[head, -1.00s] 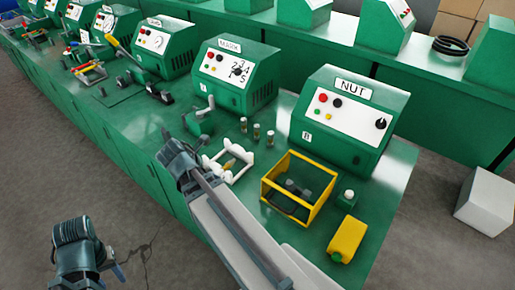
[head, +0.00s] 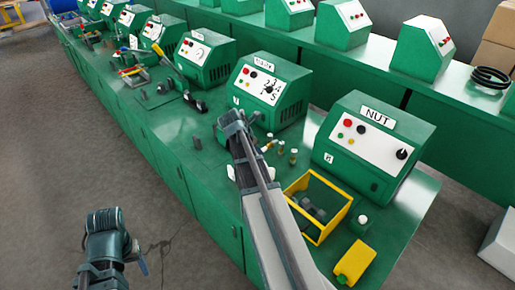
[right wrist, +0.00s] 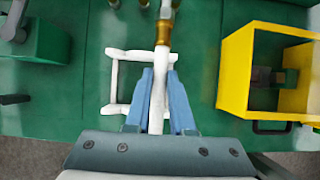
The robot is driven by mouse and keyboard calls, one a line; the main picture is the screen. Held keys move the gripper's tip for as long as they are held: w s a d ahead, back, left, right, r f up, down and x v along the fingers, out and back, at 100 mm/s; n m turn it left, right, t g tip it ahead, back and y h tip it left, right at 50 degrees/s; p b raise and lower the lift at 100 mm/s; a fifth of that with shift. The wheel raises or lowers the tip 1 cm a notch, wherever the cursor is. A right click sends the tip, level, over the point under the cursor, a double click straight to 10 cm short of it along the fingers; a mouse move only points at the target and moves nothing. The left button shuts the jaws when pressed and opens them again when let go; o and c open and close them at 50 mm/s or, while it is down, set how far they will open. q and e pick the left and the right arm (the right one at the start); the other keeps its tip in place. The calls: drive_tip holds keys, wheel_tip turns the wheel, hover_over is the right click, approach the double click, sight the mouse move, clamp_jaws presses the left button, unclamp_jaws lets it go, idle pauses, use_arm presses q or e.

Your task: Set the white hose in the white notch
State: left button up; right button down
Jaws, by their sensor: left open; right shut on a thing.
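The white hose (right wrist: 157,90), with a brass fitting (right wrist: 163,32) at its far end, is between the blue fingers of my right gripper (right wrist: 160,74), which is shut on it. A white frame (right wrist: 113,82) lies on the green bench below and around the fingers in the right wrist view. I cannot tell whether the hose touches it. In the head view my right arm hides most of the frame and the hose. I cannot make out a white notch for certain. My left gripper (head: 136,256) is open and empty, low over the floor left of the bench.
A yellow open box (head: 318,207) with dark parts stands right of the hose; it also shows in the right wrist view (right wrist: 235,70). Small brass-topped pieces (head: 293,156) stand behind. The NUT machine (head: 370,145) is at the back right.

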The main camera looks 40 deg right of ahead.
drive_tip(key=shift+f, duration=0.1)
wheel_tip(320, 180, down, 10)
drive_tip(key=b, duration=1)
drive_tip(key=shift+f+b, duration=0.25)
drive_tip(key=shift+b, duration=0.1)
drive_tip(key=c, duration=0.7)
unclamp_jaws()
drive_tip(key=p+v, duration=1.2)
drive_tip(key=v, duration=0.2)
